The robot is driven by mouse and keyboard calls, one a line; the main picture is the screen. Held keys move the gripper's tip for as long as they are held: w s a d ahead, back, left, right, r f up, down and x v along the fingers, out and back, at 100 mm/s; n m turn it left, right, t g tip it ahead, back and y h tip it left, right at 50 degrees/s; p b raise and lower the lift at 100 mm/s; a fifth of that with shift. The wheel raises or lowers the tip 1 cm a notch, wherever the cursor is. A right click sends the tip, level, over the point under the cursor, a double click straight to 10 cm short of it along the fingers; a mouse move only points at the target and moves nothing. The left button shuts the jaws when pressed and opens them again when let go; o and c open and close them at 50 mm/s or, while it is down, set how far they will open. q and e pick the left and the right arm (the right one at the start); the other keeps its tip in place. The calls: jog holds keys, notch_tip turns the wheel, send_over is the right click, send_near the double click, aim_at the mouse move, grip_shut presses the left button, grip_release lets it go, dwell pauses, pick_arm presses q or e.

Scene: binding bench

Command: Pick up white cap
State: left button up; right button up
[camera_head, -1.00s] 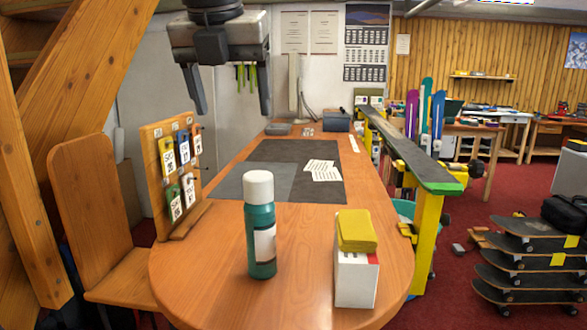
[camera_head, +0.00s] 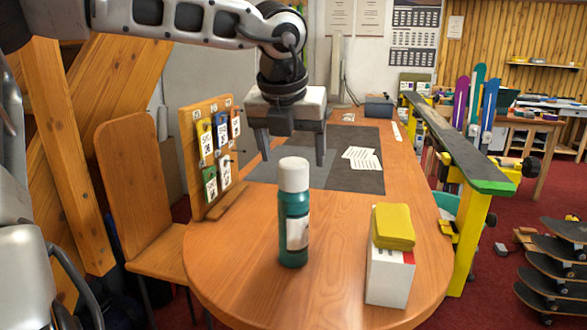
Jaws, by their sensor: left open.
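The white cap (camera_head: 293,174) sits on top of a green bottle (camera_head: 293,228) with a white label, upright near the front of the wooden table. My left gripper (camera_head: 293,160) points down, open, with its two fingers spread and nothing between them. In the picture its fingertips are just above and to either side of the cap, and the gripper appears to be behind the bottle. I see no contact with the cap. My right gripper is not in view.
A white box (camera_head: 388,278) with a yellow sponge-like block (camera_head: 394,226) stands right of the bottle. A wooden tag board (camera_head: 213,160) stands at the left. Grey mats (camera_head: 330,175) with white papers (camera_head: 362,158) lie behind.

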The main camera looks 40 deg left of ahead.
aim_at(293, 162)
pick_arm(q)
jog(key=x, duration=0.2)
jog(key=shift+w+f, duration=0.1)
jog(key=shift+f, duration=0.2)
jog(key=shift+w+f, duration=0.15)
jog(key=shift+f, duration=0.2)
jog(key=shift+c, duration=0.3)
jog(key=c, duration=1)
jog(key=shift+r, duration=0.1)
